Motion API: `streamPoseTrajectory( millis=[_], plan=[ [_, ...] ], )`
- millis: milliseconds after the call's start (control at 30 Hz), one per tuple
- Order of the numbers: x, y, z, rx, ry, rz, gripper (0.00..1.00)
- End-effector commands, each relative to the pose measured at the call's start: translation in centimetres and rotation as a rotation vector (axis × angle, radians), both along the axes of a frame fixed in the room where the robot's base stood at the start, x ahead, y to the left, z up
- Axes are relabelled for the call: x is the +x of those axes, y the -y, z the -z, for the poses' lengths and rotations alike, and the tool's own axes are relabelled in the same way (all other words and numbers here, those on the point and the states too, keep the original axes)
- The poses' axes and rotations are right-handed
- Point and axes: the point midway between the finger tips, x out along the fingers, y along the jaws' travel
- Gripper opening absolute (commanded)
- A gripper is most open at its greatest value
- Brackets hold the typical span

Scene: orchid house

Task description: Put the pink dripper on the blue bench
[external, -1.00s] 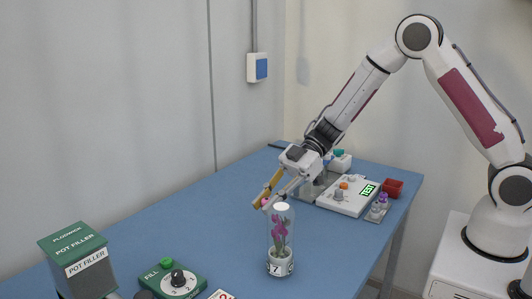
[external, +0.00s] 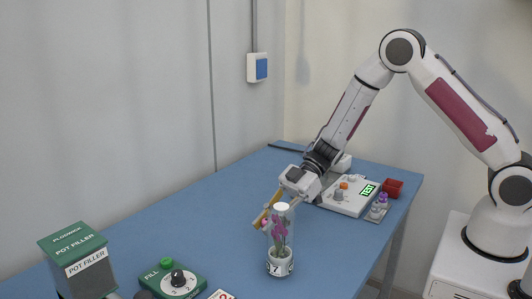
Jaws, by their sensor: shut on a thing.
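My gripper (external: 264,223) is shut on the small pink dripper (external: 265,221), pointing down and left above the middle of the blue bench (external: 185,225). Only a little of the dripper shows between the yellowish fingertips. In this view, a clear tube with a pink orchid overlaps the right finger. I cannot tell exactly how high the dripper is above the bench or whether it touches it.
The orchid tube (external: 280,258), labelled 7, stands close in front of my gripper. The green pot filler (external: 75,258) and fill control box (external: 173,281) are at front left. A white test device (external: 347,197) and red tray (external: 393,188) sit behind right. The bench's left middle is clear.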

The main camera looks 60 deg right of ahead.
Motion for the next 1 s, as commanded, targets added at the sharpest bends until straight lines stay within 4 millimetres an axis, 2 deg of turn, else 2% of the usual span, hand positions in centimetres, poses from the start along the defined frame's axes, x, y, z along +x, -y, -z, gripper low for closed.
streamPoseTrajectory(
  millis=[433,967,1000],
  plan=[
    [0.0,0.0,3.4,-0.001,-0.002,0.0,0.06],
    [0.0,0.0,4.0,0.0,-0.002,0.001,0.06],
    [0.0,0.0,3.9,0.0,-0.001,0.0,0.25]
  ],
)
